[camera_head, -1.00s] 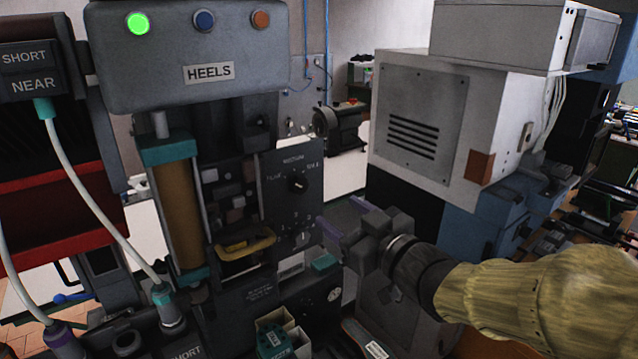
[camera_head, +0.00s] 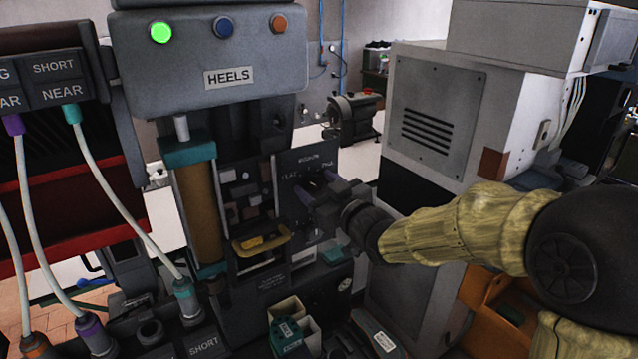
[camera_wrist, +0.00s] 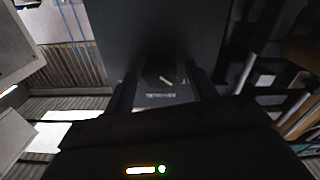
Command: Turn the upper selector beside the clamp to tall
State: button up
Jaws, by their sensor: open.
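The upper selector (camera_wrist: 158,74) is a round dark knob with a short white mark, on the dark panel (camera_head: 297,163) beside the clamp. Its labels are small; they seem to read flat at left, medium above and tall at right. I cannot tell which label the mark faces. My gripper (camera_head: 318,186) is open in front of this panel and hides most of the knob in the head view. In the wrist view its fingers (camera_wrist: 163,88) stand on either side of the knob; I cannot tell if they touch it. The lower selector is hidden behind my gripper.
The clamp's yellow handle (camera_head: 262,241) is just left of the panel, below the HEELS housing (camera_head: 222,60) with its lit green lamp. A grey machine cabinet (camera_head: 428,110) stands to the right. Open bins (camera_head: 290,309) sit below. Cabled plugs (camera_head: 184,297) are at lower left.

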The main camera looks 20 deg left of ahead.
jog(key=c, duration=1)
jog(key=shift+m, duration=0.5)
jog(key=m, duration=0.3)
jog(key=shift+d+m, duration=0.1)
jog(key=shift+m, duration=0.2)
jog(key=m+p, duration=0.2)
jog(key=m, duration=0.3)
jog(key=shift+w, duration=0.1)
jog(key=m+p, duration=0.2)
jog(key=m, duration=0.4)
jog(key=shift+w+d, duration=0.1)
jog(key=shift+f+m+p, duration=0.15)
jog(key=shift+m+p, duration=0.75)
jog(key=shift+m, duration=1.3)
